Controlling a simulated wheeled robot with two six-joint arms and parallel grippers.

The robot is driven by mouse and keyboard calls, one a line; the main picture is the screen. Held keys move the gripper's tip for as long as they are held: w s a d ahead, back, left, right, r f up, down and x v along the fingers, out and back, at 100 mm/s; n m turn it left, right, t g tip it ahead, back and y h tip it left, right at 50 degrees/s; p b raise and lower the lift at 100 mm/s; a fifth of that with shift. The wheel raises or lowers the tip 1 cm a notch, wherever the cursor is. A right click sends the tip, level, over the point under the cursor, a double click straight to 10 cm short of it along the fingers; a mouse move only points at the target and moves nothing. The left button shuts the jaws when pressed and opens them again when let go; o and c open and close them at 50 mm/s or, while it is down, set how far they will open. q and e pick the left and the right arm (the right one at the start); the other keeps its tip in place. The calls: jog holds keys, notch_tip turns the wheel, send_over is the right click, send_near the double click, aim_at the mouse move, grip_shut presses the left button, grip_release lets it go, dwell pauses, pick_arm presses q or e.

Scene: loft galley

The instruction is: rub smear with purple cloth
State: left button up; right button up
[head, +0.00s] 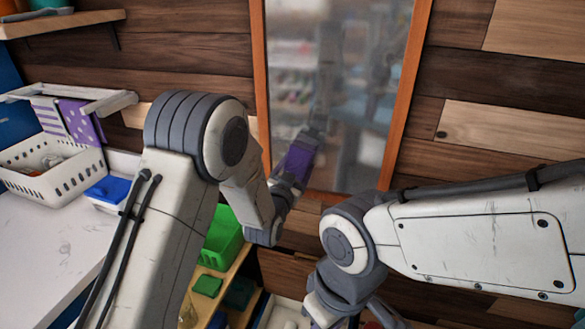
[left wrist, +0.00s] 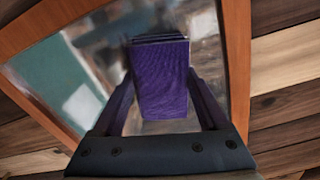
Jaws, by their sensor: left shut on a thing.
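The purple cloth (head: 299,159) is a folded pad held between the fingers of my left gripper (head: 293,171). In the left wrist view the cloth (left wrist: 163,82) stands out ahead of the shut jaws, its far edge at or very near the glass of a wood-framed mirror (head: 345,100). I cannot tell whether it touches. The glass looks hazy and shows a blurred reflection of my arm; no separate smear can be made out, and the cloth hides part of the glass. My right arm is bent low at right; its gripper is mostly cut off at the bottom edge.
A white counter (head: 45,240) at left holds a white basket (head: 55,172) and a blue-lidded box (head: 108,190). Patterned cloths (head: 80,122) hang on a rack above. A green bin (head: 222,240) stands below the mirror's left. Wood-plank wall surrounds the mirror.

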aim_at(323, 164)
pick_arm(q)
jog(key=shift+s+d+b, duration=0.3)
jog(key=shift+d, duration=0.75)
jog(key=shift+s+d+b, duration=0.3)
jog(key=shift+s+d, duration=0.05)
jog(key=shift+d, duration=0.65)
jog(key=shift+s+d+b, duration=0.3)
jog(key=shift+d, duration=0.75)
jog(key=shift+f+b, duration=0.1)
jog(key=shift+b, duration=0.25)
jog(key=shift+w+a+b, duration=0.35)
jog(key=shift+a, duration=0.55)
jog(key=shift+w+a+b, duration=0.3)
jog(key=shift+a, duration=0.6)
jog(key=shift+w+a+b, duration=0.3)
jog(key=shift+a+b, duration=0.05)
jog(key=shift+a, duration=0.6)
jog(key=shift+w+a+b, duration=0.25)
jog(key=shift+a+b, duration=0.1)
jog(key=shift+a, duration=0.55)
jog(key=shift+s, duration=0.15)
jog(key=shift+s+a, duration=0.1)
jog(key=shift+s, duration=0.25)
jog(key=b+v, duration=0.2)
jog(key=v, duration=0.1)
jog(key=shift+s, duration=0.2)
jog(key=shift+v, duration=0.85)
